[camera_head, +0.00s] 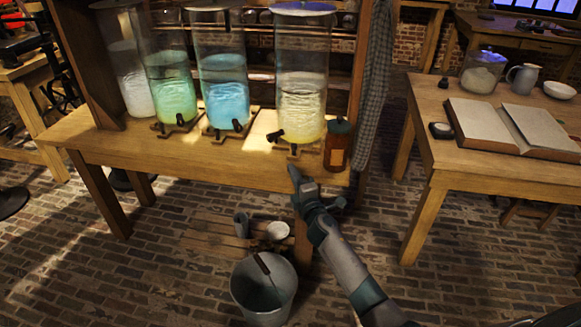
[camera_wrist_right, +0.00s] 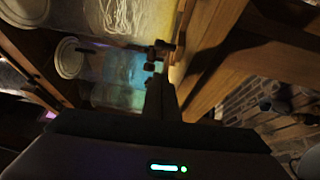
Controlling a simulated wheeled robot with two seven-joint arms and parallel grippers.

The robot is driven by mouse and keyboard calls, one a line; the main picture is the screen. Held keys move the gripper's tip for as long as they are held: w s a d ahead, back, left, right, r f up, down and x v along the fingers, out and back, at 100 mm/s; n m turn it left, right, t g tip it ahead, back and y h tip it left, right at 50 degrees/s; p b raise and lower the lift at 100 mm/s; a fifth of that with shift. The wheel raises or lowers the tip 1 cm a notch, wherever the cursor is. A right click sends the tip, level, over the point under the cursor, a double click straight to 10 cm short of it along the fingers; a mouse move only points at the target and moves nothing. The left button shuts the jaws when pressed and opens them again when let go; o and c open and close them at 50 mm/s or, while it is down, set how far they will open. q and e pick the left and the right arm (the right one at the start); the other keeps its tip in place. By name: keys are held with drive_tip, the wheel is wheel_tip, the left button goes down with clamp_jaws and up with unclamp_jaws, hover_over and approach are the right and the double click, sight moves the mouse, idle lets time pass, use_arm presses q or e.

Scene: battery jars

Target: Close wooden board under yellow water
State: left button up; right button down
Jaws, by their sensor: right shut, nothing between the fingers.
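The jar of yellow water (camera_head: 301,98) is the rightmost of the glass jars on the wooden table. A small dark tap (camera_head: 276,136) sticks out low on its front left. The wooden board (camera_head: 293,149) lies under this jar near the table's front edge, and the jar hides most of it. My right gripper (camera_head: 294,174) is shut and empty, just in front of the table edge below the board. In the right wrist view the closed fingers (camera_wrist_right: 160,90) point at a dark tap (camera_wrist_right: 160,53); contact is unclear. My left gripper is out of view.
A brown bottle (camera_head: 337,146) stands right of the yellow jar. Blue (camera_head: 225,92) and green (camera_head: 171,88) jars stand to its left on their own boards. A metal bucket (camera_head: 264,288) is on the brick floor. A second table (camera_head: 450,178) with an open book is at right.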

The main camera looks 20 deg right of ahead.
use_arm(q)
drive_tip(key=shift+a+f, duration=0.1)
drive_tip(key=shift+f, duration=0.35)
use_arm(e)
drive_tip(key=s, duration=0.6)
drive_tip(key=shift+a+f, duration=0.15)
drive_tip(key=shift+a, duration=0.05)
use_arm(q)
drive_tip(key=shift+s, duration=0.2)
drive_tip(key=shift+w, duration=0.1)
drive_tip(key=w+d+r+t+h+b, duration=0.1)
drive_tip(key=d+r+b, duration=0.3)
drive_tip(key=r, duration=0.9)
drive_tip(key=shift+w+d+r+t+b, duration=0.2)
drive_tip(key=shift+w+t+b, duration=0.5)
drive_tip(key=shift+b, duration=1.15)
use_arm(e)
drive_tip(key=shift+s+a+f+n+g+h, duration=0.15)
drive_tip(key=shift+n+h, duration=0.7)
drive_tip(key=shift+n, duration=1.55)
drive_tip(key=shift+a+n+g+h, duration=0.15)
drive_tip(key=shift+n+h, duration=0.65)
drive_tip(key=shift+n, duration=1.6)
drive_tip(key=shift+s+a+f+n+g+h, duration=0.15)
drive_tip(key=shift+n+h, duration=0.7)
drive_tip(key=shift+n, duration=1.55)
